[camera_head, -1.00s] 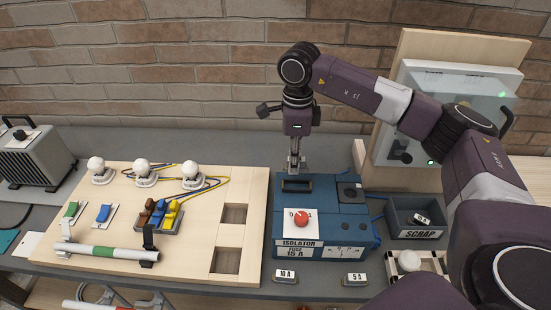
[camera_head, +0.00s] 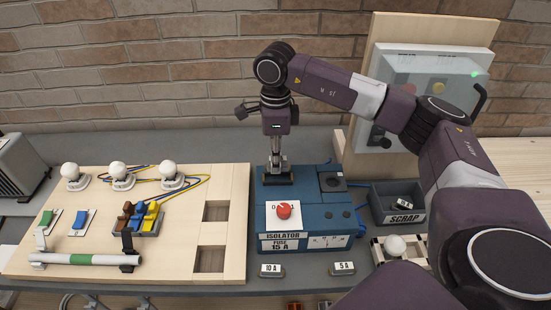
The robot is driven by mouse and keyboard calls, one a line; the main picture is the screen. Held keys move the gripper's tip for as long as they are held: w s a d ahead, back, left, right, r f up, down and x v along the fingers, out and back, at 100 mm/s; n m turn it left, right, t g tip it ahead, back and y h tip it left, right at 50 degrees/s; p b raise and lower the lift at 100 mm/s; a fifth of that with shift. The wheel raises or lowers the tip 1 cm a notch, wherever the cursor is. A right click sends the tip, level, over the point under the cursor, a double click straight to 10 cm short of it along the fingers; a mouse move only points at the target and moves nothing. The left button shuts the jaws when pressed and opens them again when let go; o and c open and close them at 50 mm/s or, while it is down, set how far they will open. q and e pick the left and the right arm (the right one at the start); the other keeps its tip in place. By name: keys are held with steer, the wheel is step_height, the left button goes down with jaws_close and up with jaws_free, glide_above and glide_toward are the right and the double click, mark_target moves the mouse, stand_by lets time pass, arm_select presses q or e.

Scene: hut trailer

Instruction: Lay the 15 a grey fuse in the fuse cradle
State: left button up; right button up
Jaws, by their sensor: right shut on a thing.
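The blue isolator box (camera_head: 292,244), labelled "FUSE 15 A", stands on the bench with a red knob on its front. The fuse cradle (camera_head: 268,180) is the dark, pale-edged recess at the back left of its top. My right gripper (camera_head: 278,167) points straight down at the cradle, its fingertips at or just above it. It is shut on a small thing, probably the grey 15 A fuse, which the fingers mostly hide. I cannot tell whether this touches the cradle. My left gripper is out of view.
Loose 10 A (camera_head: 271,270) and 5 A (camera_head: 343,268) fuses lie in front of the isolator. A scrap bin (camera_head: 400,219) holding a small labelled piece stands to its right. A wooden board (camera_head: 177,250) with lamps, switches and a tube is on the left.

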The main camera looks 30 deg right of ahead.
mark_target(275, 175)
steer(key=shift+f+b, duration=0.45)
steer(key=shift+f, duration=0.35)
steer(key=shift+f+b, duration=0.8)
steer(key=shift+f, duration=0.25)
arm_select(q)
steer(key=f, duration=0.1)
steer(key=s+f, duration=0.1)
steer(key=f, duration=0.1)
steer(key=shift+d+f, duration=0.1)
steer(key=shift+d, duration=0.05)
arm_select(e)
steer(key=shift+s+f, duration=0.15)
steer(key=shift+s+f, duration=0.15)
arm_select(q)
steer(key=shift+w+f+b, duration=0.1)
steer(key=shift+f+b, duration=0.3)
steer(key=shift+b, duration=0.1)
arm_select(e)
steer(key=shift+s+a+f, duration=0.15)
steer(key=shift+a+f, duration=0.05)
steer(key=shift+f, duration=0.2)
steer(key=o, duration=0.8)
steer(key=shift+c, duration=0.2)
steer(key=shift+o, duration=0.6)
steer(key=shift+w+f, duration=0.1)
steer(key=shift+w, duration=0.1)
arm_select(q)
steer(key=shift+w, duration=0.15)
arm_select(e)
steer(key=shift+w, duration=0.1)
